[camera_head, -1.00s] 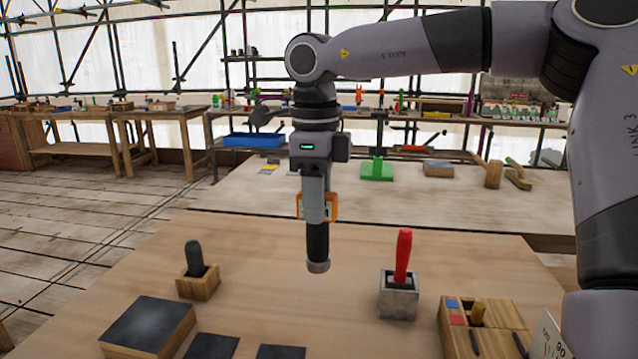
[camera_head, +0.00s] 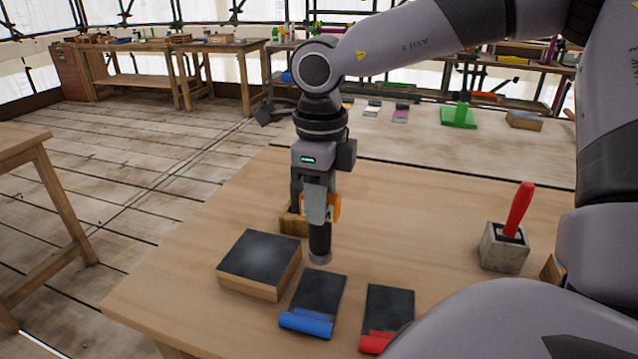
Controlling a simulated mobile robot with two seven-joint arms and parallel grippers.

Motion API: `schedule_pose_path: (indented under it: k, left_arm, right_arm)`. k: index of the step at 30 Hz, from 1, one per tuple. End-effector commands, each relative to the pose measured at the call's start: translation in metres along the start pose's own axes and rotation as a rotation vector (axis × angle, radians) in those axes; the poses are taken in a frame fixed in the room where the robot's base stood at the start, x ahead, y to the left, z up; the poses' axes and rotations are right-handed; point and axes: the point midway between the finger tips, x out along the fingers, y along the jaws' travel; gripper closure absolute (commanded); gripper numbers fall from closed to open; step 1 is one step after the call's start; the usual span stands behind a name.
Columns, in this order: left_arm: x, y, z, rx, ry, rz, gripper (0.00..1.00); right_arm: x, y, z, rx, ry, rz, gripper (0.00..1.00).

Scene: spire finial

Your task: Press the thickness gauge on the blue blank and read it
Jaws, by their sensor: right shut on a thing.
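My right gripper (camera_head: 318,208) points down and is shut on the thickness gauge (camera_head: 320,240), a dark upright cylinder with an orange part and a grey tip. The gauge's tip is just beyond the far edge of the blue blank in the picture; I cannot tell whether it touches anything. The blue blank (camera_head: 318,294) is a dark flat plate with a blue rolled near edge, lying on the table. The gauge's reading is too small to make out. My left gripper is not in view.
A dark-topped wooden block (camera_head: 259,258) lies left of the blue blank, and a red-edged blank (camera_head: 389,308) lies right. A wooden holder (camera_head: 292,220) is partly hidden behind my gripper. A grey block (camera_head: 502,250) holds a red-handled tool. The table's middle right is clear.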

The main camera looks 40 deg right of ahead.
Motion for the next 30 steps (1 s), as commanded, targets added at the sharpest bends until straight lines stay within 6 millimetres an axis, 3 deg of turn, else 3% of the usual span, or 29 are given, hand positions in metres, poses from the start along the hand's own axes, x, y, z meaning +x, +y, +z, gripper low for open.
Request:
schedule_pose_path:
  k: [18, 30]
  left_arm:
    - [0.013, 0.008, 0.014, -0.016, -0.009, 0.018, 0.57]
    - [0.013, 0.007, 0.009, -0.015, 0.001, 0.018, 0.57]
  right_arm:
    - [0.050, 0.001, -0.001, 0.001, -0.001, 0.002, 1.00]
    - [0.050, 0.001, 0.000, 0.000, -0.001, 0.001, 1.00]
